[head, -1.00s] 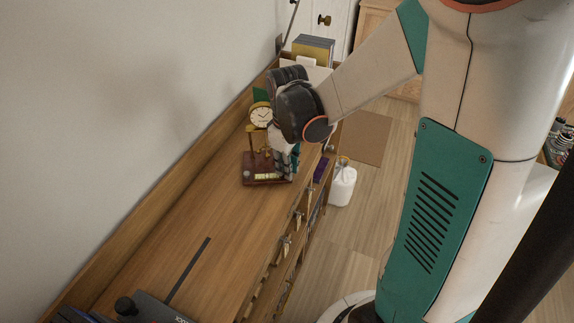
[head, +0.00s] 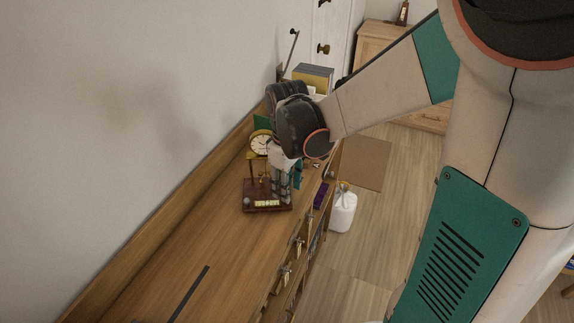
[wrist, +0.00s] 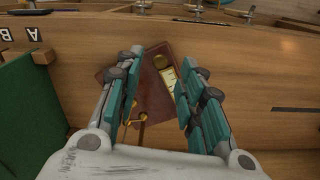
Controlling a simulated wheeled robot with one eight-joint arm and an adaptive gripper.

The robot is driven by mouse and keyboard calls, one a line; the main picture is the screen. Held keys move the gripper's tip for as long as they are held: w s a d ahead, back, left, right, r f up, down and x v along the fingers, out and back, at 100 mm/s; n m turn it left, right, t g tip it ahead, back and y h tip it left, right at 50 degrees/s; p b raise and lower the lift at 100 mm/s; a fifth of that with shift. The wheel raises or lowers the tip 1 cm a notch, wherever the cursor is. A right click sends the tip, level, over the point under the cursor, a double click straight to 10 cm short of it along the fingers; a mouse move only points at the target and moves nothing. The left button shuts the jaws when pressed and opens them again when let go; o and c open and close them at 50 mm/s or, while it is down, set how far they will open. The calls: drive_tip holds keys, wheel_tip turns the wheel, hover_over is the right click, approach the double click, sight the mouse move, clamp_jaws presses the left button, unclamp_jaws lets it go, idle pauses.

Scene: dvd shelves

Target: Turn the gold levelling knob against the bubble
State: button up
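The clock has a white dial (head: 260,144) with a gold rim above a reddish-brown base (head: 253,194) on the wooden shelf top. A pale bubble vial (head: 267,203) lies along the front of the base; it also shows in the wrist view (wrist: 168,78), where the bubble is too small to read. The gold knob (wrist: 160,62) sits at one end of the vial. My gripper (wrist: 162,59) is open above the base, with its fingers either side of the knob and apart from it in the picture. In the head view my gripper (head: 283,199) hides that end of the base.
A green upright panel (wrist: 32,118) stands close beside the gripper in the wrist view. Thin gold rods (wrist: 141,118) rise from the base between the fingers. A white jug (head: 343,212) stands on the floor. The shelf top nearer me (head: 190,235) is mostly clear.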

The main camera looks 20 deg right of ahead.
sight(288, 207)
wheel_tip(288, 207, up, 9)
idle(0.3)
drive_tip(key=shift+s, duration=0.15)
drive_tip(key=s+a+m+t+b, duration=0.2)
drive_tip(key=s+m+t, duration=0.4)
drive_tip(key=s, duration=0.5)
drive_tip(key=shift+s+a+r+t, duration=0.15)
drive_tip(key=shift+a+r+t, duration=0.1)
drive_tip(key=shift+a+t, duration=0.35)
